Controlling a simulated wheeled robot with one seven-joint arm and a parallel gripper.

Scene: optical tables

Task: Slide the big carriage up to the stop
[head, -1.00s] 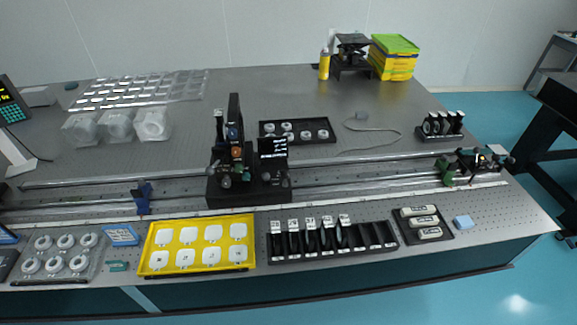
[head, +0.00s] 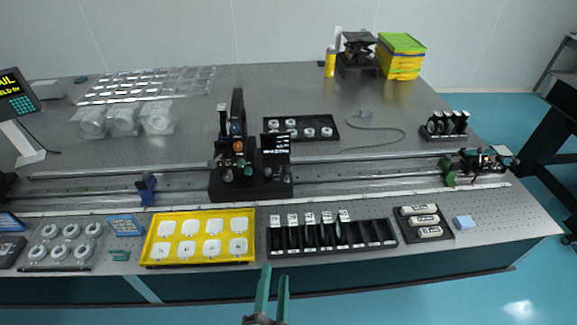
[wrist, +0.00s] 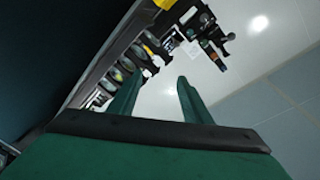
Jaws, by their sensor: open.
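The big carriage (head: 250,184) is a wide black block bearing dark optics mounts, sitting on the long rail (head: 360,177) left of centre in the head view. A blue clamp-like piece (head: 147,190) stands on the rail to its left, apart from it. A green piece (head: 449,173) stands on the rail far to its right. I cannot tell for sure which of these is the stop. My gripper (head: 273,284) has green fingers, open and empty, at the table's front edge, well in front of the carriage. The wrist view shows the two fingers (wrist: 156,92) apart with nothing between them.
A yellow tray of white parts (head: 200,238) and a black rack of upright optics (head: 332,238) lie between my gripper and the rail. A black holder (head: 424,222) lies to the right. The rail is clear between carriage and either piece.

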